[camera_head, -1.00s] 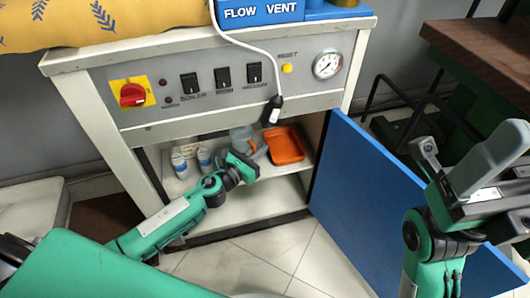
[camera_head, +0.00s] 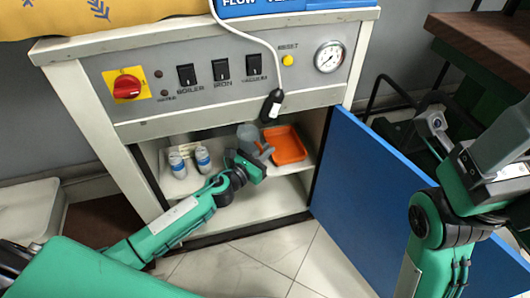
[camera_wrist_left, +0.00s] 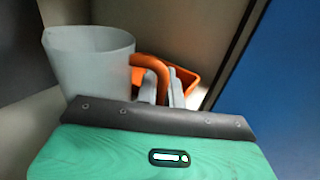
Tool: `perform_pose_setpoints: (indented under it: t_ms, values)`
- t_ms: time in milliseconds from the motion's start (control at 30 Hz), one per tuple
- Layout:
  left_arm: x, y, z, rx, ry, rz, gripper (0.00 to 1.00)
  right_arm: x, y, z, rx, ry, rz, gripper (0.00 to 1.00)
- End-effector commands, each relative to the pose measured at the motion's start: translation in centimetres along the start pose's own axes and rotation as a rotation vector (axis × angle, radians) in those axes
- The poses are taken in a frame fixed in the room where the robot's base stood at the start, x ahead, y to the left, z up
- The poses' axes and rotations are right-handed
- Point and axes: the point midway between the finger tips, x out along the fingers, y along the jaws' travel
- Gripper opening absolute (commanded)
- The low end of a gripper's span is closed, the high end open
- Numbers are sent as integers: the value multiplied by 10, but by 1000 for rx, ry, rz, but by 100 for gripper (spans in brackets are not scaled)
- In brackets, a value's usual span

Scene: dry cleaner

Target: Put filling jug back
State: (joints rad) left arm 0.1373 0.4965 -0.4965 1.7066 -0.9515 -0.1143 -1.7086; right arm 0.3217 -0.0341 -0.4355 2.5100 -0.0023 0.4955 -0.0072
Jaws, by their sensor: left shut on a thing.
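My left gripper (camera_head: 263,152) reaches into the bay and is shut on the jug's handle. It also shows in the left wrist view (camera_wrist_left: 162,88). The jug's base is hidden, so I cannot tell whether it touches the shelf. My right gripper (camera_head: 465,130) is open and empty at the right.
An orange tray (camera_head: 290,146) lies on the shelf just right of the jug. Two white-and-blue bottles (camera_head: 190,162) stand to the left. The blue door (camera_head: 365,190) is open on the right. A cable with a black end (camera_head: 271,104) hangs before the bay.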

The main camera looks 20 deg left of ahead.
Motion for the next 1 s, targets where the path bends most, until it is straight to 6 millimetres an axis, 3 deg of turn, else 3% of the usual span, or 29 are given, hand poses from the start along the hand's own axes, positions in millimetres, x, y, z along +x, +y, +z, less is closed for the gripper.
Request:
perform_pose_setpoints:
  t_ms: [167, 200, 300, 700, 1000]
  values:
    - [0, 0, -3, 0, 0, 0, 0, -2, 0, 0, -1, 2, 0, 87]
    - [0, 0, -4, 0, 0, 0, 11, 0, 0, -1, -1, 5, 1, 87]
    - [0, 0, -3, 0, 0, 0, 31, 1, 0, -1, -1, 5, 2, 87]
    - [-1, 0, 2, 0, 0, 0, 31, 4, 1, 0, -1, 6, 3, 87]
    - [-42, -1, -1, -2, 3, 0, 31, -1, 0, 0, -2, -6, -5, 87]
